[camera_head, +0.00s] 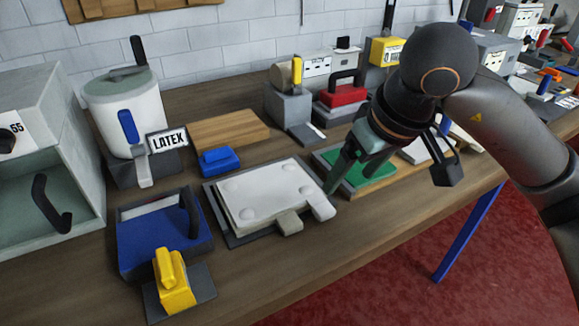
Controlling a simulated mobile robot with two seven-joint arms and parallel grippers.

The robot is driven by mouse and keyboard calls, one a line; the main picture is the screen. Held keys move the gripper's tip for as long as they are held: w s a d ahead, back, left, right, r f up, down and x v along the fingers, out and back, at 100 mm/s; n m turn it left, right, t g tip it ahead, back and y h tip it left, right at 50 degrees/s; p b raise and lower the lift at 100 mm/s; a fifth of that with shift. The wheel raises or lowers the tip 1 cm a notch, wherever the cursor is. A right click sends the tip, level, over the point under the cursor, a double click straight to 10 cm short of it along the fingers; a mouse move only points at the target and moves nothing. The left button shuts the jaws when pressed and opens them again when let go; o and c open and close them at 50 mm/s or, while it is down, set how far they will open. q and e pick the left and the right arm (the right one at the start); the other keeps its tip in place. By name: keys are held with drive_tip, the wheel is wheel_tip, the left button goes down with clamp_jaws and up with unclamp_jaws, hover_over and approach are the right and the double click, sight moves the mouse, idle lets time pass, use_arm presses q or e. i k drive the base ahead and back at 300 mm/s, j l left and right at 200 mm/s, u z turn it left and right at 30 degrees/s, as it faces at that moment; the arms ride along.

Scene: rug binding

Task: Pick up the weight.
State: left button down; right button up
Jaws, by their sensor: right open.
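No object in view is labelled as the weight, and I cannot tell for sure which one it is. A yellow block with a raised grip (175,285) stands on a dark plate at the front left of the bench. A red block with a black handle (344,95) stands at the back middle. A small blue block (219,161) lies in front of a wooden board. My right gripper (396,172) is open, with its fingers spread above and around the green pad (368,168). One finger is close to the right side of the white slab (272,190). My left gripper is out of view.
A white pot marked LATEX (115,105) and a grey open-fronted box (45,170) stand at the left. A blue tray with a dark handle (150,250) is at the front left. The bench's front edge (400,235) right of the white slab is clear.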

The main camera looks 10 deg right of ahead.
sight(220, 160)
drive_tip(key=i+u, duration=0.15)
drive_tip(key=u, duration=0.25)
drive_tip(key=i+u, duration=0.1)
drive_tip(key=u, duration=0.25)
drive_tip(key=i+l+u, duration=0.15)
drive_tip(key=u, duration=0.25)
